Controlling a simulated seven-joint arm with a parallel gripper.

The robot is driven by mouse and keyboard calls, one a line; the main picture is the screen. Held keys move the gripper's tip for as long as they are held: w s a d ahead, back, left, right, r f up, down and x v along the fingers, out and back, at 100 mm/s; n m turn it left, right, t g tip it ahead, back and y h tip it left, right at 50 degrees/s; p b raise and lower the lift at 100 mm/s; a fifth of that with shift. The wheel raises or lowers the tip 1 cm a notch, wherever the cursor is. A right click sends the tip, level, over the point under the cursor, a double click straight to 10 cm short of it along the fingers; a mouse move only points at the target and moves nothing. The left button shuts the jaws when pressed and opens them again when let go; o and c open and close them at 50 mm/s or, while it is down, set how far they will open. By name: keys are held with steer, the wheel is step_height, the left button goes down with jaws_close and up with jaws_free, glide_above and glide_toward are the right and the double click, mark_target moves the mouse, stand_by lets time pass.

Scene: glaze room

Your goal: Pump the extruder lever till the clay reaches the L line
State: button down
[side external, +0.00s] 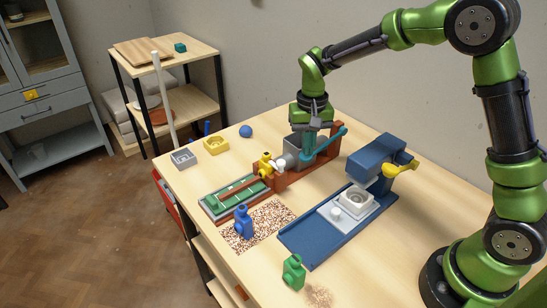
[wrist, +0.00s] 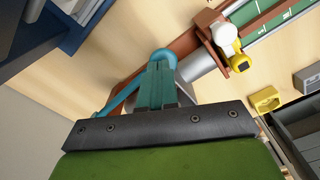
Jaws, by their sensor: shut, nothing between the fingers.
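The extruder has a red-brown frame (side external: 333,133), a grey barrel (side external: 288,160) and a yellow-and-white nozzle end (side external: 265,164). Its teal lever (side external: 331,140) slants up to the right. A brown clay strip (side external: 238,186) lies along the green marked board (side external: 216,208); I cannot read an L line. My gripper (side external: 307,157) points down at the extruder, with teal fingers shut and empty. In the wrist view the fingers (wrist: 158,68) overlap a rounded teal part and the grey barrel (wrist: 197,58); whether they touch the lever is unclear.
A blue press (side external: 375,162) with a yellow handle (side external: 400,166) stands right of the extruder. A blue bottle (side external: 243,222) stands on a speckled patch (side external: 270,215), a green bottle (side external: 293,272) near the front edge. A blue ball (side external: 246,131) and a yellow block (side external: 216,146) lie behind.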

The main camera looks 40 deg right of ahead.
step_height(320, 180, up, 9)
steer(key=shift+f, duration=0.2)
stand_by(0.6)
stand_by(0.4)
steer(key=shift+r, duration=2.5)
steer(key=s+n+t+y, duration=0.2)
steer(key=s+t, duration=0.5)
steer(key=s, duration=1.3)
steer(key=shift+a+r, duration=0.35)
steer(key=shift+a, duration=0.1)
